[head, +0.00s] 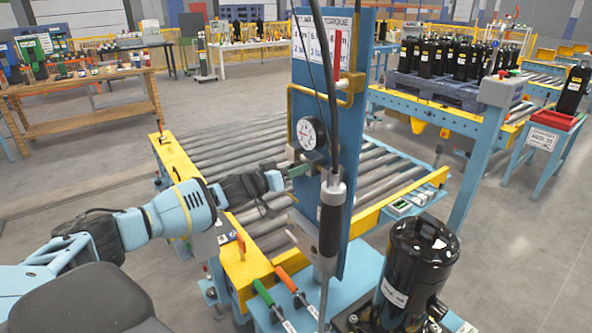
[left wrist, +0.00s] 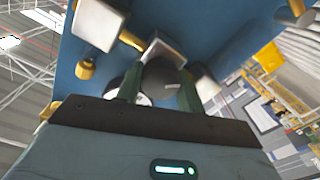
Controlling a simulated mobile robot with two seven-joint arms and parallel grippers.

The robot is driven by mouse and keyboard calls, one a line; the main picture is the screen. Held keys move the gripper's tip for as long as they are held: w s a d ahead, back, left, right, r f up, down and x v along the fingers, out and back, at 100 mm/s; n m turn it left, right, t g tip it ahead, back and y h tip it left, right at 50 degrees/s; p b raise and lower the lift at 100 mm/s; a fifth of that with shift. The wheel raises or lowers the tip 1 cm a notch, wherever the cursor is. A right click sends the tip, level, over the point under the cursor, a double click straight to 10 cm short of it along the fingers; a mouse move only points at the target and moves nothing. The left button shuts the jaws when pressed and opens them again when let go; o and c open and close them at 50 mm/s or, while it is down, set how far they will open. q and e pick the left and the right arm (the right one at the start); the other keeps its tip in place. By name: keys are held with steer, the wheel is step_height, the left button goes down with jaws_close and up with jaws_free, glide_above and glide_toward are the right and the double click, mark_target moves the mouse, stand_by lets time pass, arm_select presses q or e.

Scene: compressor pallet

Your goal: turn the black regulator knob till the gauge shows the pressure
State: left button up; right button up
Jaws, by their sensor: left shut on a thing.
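The pressure gauge (head: 312,132), a round white dial with a black rim, is mounted on the blue upright panel (head: 349,190) in the head view. Its needle is too small to read. My left gripper (head: 299,170) reaches in from the left just below the gauge, its green fingers at the regulator fittings. In the left wrist view the green fingers (left wrist: 158,88) are shut on the black regulator knob (left wrist: 160,80), one finger on each side. The knob is mostly hidden in the head view. My right gripper is not in view.
A dark hanging tool (head: 331,208) with a cable hangs in front of the panel, close right of my left gripper. A black compressor (head: 415,275) stands at front right. Green and orange handled tools (head: 287,280) lie below. A roller conveyor (head: 235,150) runs behind.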

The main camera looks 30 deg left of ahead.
arm_select(q)
steer(key=shift+n, duration=0.5)
steer(key=o, duration=1)
steer(key=shift+p+v, duration=0.35)
steer(key=shift+v, duration=3.55)
